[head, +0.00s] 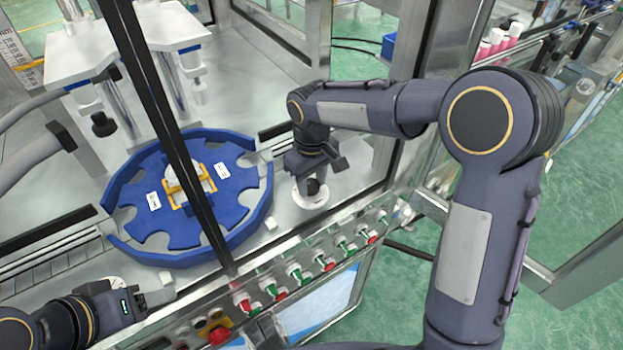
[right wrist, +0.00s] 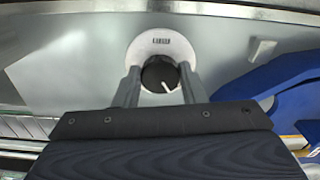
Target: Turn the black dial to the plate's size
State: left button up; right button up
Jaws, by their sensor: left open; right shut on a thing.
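The black dial (right wrist: 158,71) sits on a white round disc (right wrist: 176,41) with a small printed label at its top, too small to read. A white pointer line on the dial points down and slightly right in the right wrist view. My right gripper (right wrist: 160,80) is shut on the dial, one finger on each side. In the head view the dial (head: 313,188) shows under my right gripper (head: 312,178). The blue notched plate (head: 180,232) has white labels, unreadable here. My left gripper (head: 163,297) is open and empty at the lower left, away from the dial.
A blue curved guard (head: 262,205) surrounds part of the plate. A yellow-edged holder (head: 196,186) with a white piece stands at its middle. A dark frame post crosses in front. Red and green buttons (head: 295,272) line the front panel. Bare metal surrounds the dial.

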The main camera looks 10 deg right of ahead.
aim_at(312, 186)
jog(key=shift+n, duration=0.7)
jog(key=o, duration=1)
jog(key=shift+r, duration=3.95)
